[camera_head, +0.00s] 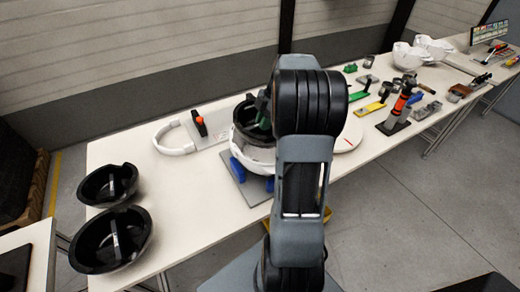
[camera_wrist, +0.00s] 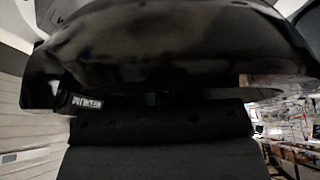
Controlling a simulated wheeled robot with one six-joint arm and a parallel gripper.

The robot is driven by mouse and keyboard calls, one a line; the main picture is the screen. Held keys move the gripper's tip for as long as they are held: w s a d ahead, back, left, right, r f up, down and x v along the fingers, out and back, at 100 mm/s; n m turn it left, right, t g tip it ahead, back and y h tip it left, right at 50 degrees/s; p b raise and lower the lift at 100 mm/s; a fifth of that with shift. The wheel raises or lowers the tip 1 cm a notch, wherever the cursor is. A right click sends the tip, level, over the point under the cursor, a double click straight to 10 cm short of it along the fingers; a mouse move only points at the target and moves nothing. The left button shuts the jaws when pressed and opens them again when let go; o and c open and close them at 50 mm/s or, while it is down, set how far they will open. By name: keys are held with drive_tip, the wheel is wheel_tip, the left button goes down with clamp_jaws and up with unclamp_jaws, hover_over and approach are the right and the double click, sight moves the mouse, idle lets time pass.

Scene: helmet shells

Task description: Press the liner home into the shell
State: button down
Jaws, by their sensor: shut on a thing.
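A black liner (camera_head: 240,128) sits at the mouth of a white shell (camera_head: 257,158), which rests in a blue holder (camera_head: 237,170) on a grey plate. My arm hides the right side of both, so I cannot tell how deep the liner sits. My gripper (camera_wrist: 160,118) is shut on the liner, whose dark curved surface (camera_wrist: 150,55) with a label fills the upper wrist view. The fingertips are mostly hidden in both views. The shell cannot be made out in the wrist view.
Two more black liners (camera_head: 110,184) (camera_head: 112,238) lie at the table's left end. A white band (camera_head: 174,139) and a plate with an orange-handled tool (camera_head: 199,123) lie behind. Tools and white shells (camera_head: 410,56) fill the right. The front-left tabletop (camera_head: 195,215) is clear.

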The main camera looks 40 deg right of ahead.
drive_tip(key=shift+f+p, duration=0.4)
drive_tip(key=shift+f, duration=3.9)
drive_tip(key=shift+f, duration=0.1)
drive_tip(key=c, duration=1.1)
unclamp_jaws()
